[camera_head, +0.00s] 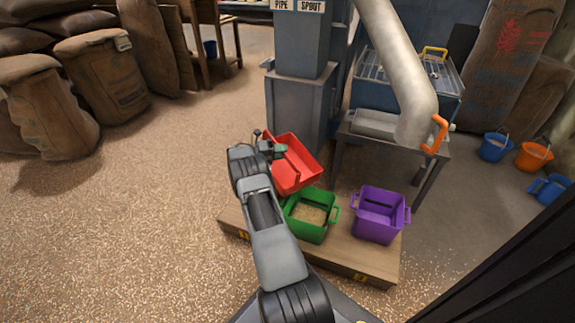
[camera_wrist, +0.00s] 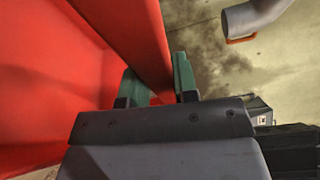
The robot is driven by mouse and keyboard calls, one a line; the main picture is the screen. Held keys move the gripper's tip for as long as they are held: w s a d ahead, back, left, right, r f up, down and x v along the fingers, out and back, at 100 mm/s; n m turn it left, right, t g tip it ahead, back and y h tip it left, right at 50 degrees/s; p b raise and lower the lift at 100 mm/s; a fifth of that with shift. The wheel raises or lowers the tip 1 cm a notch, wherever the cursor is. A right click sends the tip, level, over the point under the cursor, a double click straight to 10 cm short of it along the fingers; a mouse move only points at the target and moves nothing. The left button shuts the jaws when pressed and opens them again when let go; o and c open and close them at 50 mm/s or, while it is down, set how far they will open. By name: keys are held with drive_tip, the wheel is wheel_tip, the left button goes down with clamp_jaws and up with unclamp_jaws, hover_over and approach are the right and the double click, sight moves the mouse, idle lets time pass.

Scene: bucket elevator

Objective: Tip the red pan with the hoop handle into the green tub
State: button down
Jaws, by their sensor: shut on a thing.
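The red pan (camera_head: 311,156) hangs behind the green tub in the head view, tilted, with its inside facing the camera. My gripper (camera_head: 274,149) is at its left upper side. In the wrist view the red hoop handle (camera_wrist: 146,40) runs between the two green fingers of my gripper (camera_wrist: 158,78), which are shut on it. The red pan (camera_wrist: 45,70) fills the left of that view. I see no grain on the part of its inside that shows. The green tub (camera_head: 308,233) stands on a low wooden platform with pale grain inside.
A purple tub (camera_head: 380,222) stands right of the green tub on the wooden platform (camera_head: 345,262). A blue-grey column (camera_head: 300,105) rises close behind the pan. A pale spout pipe (camera_head: 398,70) with an orange handle hangs at the right. Open floor lies left.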

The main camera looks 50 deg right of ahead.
drive_tip(key=shift+w+d+f+n+b, duration=0.15)
drive_tip(key=shift+w+f+n+b, duration=0.25)
drive_tip(key=shift+f+b, duration=0.45)
drive_tip(key=shift+w+d+n+h+b, duration=0.2)
drive_tip(key=shift+w+n+h+b, duration=0.1)
drive_tip(key=shift+w+n, duration=0.3)
drive_tip(key=shift+r+p, duration=1.45)
drive_tip(key=shift+r, duration=0.65)
drive_tip(key=shift+f, duration=0.1)
drive_tip(key=shift+w, duration=0.1)
